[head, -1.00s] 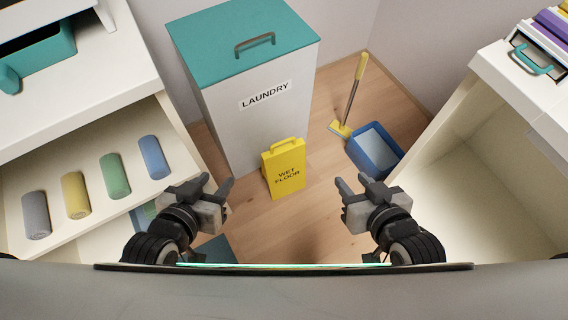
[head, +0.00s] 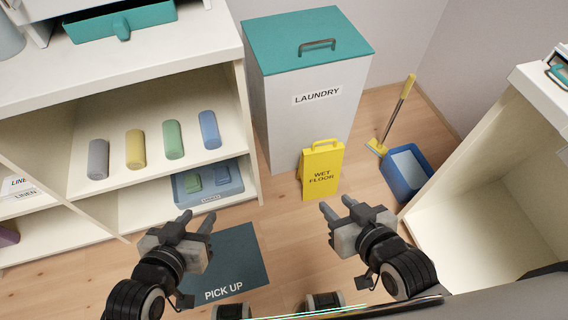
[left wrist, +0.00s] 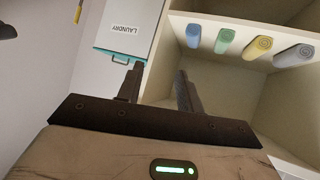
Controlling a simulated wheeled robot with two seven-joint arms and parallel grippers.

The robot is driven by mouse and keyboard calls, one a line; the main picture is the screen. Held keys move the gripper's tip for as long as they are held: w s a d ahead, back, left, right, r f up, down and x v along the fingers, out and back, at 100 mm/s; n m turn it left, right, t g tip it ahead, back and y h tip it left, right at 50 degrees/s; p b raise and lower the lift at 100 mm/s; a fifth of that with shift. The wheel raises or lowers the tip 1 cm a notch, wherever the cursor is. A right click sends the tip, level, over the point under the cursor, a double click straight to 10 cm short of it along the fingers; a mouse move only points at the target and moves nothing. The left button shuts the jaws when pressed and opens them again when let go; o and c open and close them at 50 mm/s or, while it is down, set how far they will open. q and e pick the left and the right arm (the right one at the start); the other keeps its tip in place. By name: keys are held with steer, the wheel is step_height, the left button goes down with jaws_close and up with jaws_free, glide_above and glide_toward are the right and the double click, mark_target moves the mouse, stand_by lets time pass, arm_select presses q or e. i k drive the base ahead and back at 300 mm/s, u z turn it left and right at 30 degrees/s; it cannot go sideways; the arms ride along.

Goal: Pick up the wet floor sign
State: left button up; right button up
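The yellow wet floor sign (head: 321,172) stands upright on the wooden floor in front of the laundry bin (head: 312,110). It has a handle on top and dark "WET FLOOR" lettering. My left gripper (head: 197,221) is open and empty, to the left of the sign and nearer to me, above the floor. In the left wrist view my left gripper (left wrist: 158,85) has its two fingers apart with nothing between them. My right gripper (head: 336,208) is open and empty, in front of the sign and apparently not touching it. The sign is not seen in the left wrist view.
A shelf unit (head: 255,130) with rolled towels (head: 172,140) stands left. A dark "PICK UP" mat (head: 228,262) lies on the floor.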

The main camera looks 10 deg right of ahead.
mark_target(320, 168)
steer(key=u, duration=0.85)
steer(key=i, duration=0.8)
steer(key=z, duration=1.9)
steer(key=k, duration=0.65)
steer(key=z, duration=0.05)
